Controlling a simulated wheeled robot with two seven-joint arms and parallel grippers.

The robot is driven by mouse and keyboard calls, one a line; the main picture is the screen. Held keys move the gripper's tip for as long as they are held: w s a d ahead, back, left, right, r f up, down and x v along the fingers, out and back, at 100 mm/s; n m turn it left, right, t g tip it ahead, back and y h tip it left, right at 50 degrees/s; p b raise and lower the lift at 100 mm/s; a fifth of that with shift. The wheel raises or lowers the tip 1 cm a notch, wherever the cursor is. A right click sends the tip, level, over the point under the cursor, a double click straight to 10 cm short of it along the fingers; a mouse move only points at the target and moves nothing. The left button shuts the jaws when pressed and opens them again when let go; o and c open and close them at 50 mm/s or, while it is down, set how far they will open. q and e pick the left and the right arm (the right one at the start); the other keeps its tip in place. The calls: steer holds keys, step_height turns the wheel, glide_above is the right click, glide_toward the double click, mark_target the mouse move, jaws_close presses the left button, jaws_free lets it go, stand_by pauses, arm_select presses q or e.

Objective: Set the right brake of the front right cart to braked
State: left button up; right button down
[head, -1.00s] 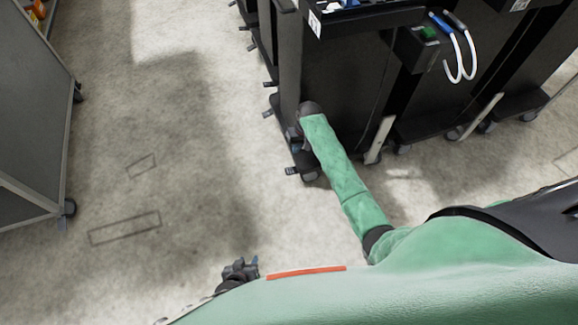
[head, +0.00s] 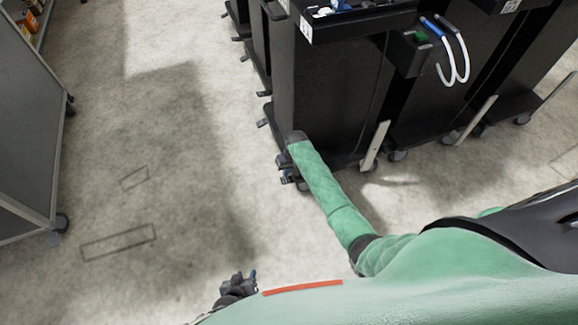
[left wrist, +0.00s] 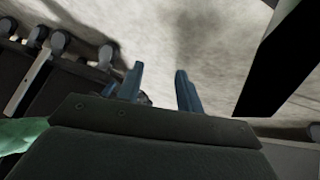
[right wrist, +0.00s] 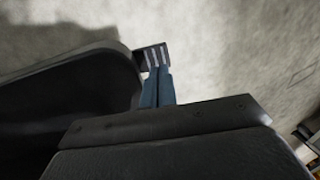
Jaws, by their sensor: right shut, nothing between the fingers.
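The nearest dark cart (head: 335,95) stands in the upper middle of the head view. My right arm reaches its near bottom corner, where my right gripper (head: 287,178) is low by a caster and largely hidden by the arm. In the right wrist view the right gripper (right wrist: 158,88) is shut and empty. Its fingertips are at a dark brake pedal (right wrist: 151,55) with pale stripes, which juts out beside the cart's base (right wrist: 85,88). I cannot tell whether they touch, or whether the pedal is up or down. My left gripper (head: 238,286) is open and empty, away from the cart; it also shows in the left wrist view (left wrist: 158,88).
More dark carts (head: 430,105) stand in a row to the right and behind. Other pedals (head: 262,123) stick out along the left side. A grey shelf unit (head: 28,120) is at the far left. The floor (head: 165,170) between is clear.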

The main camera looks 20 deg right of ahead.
mark_target(282, 180)
steer(key=shift+x, duration=1.15)
steer(key=shift+f, duration=0.5)
steer(key=shift+a+h, duration=0.2)
steer(key=shift+h, duration=0.1)
steer(key=shift+a+f+h+p, duration=0.15)
steer(key=shift+h+p, duration=0.15)
steer(key=shift+p, duration=0.3)
steer(key=shift+a+f+h+p, duration=0.3)
steer(key=shift+h+p, duration=0.4)
steer(key=shift+p, duration=0.05)
steer(key=shift+a+f+h+p, duration=0.2)
steer(key=shift+f+h+p, duration=0.1)
steer(key=shift+f+h, duration=0.3)
steer(key=shift+a+f+h, duration=0.1)
steer(key=shift+f+h, duration=0.25)
steer(key=shift+h, duration=0.45)
steer(key=shift+f, duration=0.1)
arm_select(q)
step_height(282, 180, up, 3)
steer(key=shift+w+r, duration=0.1)
steer(key=shift+r, duration=0.05)
